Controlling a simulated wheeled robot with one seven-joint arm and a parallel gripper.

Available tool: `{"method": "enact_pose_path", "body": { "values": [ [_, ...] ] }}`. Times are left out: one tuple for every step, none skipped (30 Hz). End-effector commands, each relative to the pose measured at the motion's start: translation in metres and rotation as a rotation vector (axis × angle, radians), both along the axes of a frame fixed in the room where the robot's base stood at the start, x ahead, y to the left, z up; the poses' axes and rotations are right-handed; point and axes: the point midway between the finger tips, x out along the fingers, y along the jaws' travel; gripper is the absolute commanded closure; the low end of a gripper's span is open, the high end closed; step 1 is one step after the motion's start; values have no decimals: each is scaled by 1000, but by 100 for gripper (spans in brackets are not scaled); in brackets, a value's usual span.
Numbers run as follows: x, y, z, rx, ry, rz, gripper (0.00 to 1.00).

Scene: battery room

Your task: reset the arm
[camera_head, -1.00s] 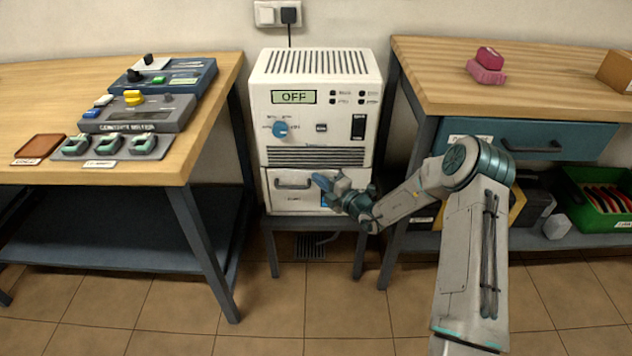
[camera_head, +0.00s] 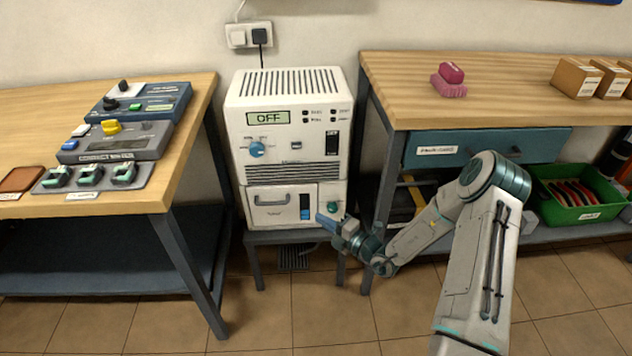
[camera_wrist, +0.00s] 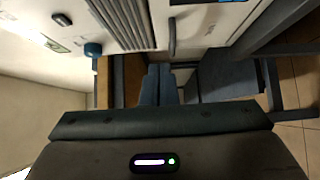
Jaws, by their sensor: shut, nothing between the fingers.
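My gripper (camera_head: 328,220) is shut and empty. In the head view it is in front of the lower right part of the white cabinet (camera_head: 290,100), whose display reads OFF. My arm reaches to it from the lower right. I cannot tell from the head view whether the fingertips touch the cabinet. In the wrist view my gripper's fingers (camera_wrist: 158,82) lie side by side, with the cabinet's handle (camera_wrist: 172,37) and blue knob (camera_wrist: 92,50) beyond them.
A wooden table (camera_head: 185,165) with meters stands left. Tiled floor is clear in front.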

Motion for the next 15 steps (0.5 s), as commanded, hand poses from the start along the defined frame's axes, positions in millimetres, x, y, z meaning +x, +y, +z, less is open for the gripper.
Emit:
{"method": "enact_pose_path", "body": {
  "values": [
    [-1, -1, 0, 0, 0, 0, 100],
    [-1, -1, 0, 0, 0, 0, 100],
    [-1, -1, 0, -1, -1, 0, 100],
    [-1, -1, 1, -3, -4, 2, 100],
    [-1, -1, 4, -8, -10, 8, 100],
    [-2, 1, 10, -23, -25, 21, 100],
    [-4, 2, 16, -37, -42, 36, 100],
    [-7, 5, 23, -58, -64, 58, 100],
    [-11, 9, 35, -92, -104, 95, 100],
    [-15, 12, 45, -124, -136, 127, 100],
    [-20, 16, 56, -159, -177, 164, 100],
    [-28, 20, 72, -210, -238, 218, 100],
    [-34, 24, 84, -251, -286, 262, 100],
    [-41, 27, 96, -292, -335, 306, 100],
    [-51, 31, 111, -347, -402, 365, 100]
  ]
}}
